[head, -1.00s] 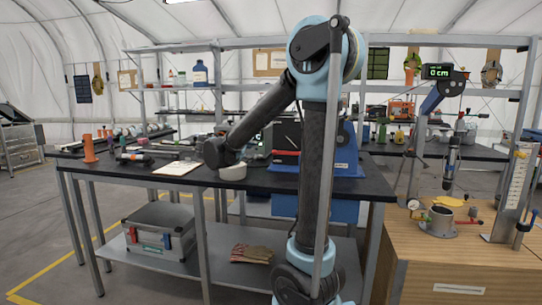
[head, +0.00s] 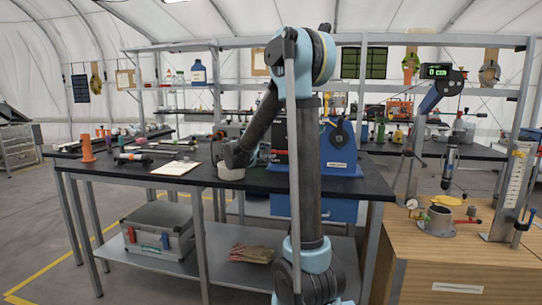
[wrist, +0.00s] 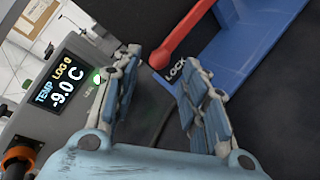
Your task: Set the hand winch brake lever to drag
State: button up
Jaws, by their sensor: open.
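In the wrist view, a red lever (wrist: 184,32) slants down-left beside a blue metal frame (wrist: 262,36). The lever's rounded lower end lies near the word LOCK on a dark surface. My gripper (wrist: 162,62) is open, its two padded fingers apart, with the lever's end just ahead of the gap between the fingertips. I cannot tell whether they touch. In the head view, a blue housing (head: 338,155) with a dark round part stands on the black workbench, partly behind my arm. The lever cannot be made out there.
A grey instrument with a lit display (wrist: 66,82) reading -9.0 C is close to my left finger. In the head view, a clipboard (head: 175,168) and an orange cone (head: 86,149) are on the black bench (head: 120,174). A wooden cabinet (head: 462,262) stands at right.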

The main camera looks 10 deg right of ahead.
aim_at(272, 152)
jog(key=shift+x, duration=2.1)
grip_shut()
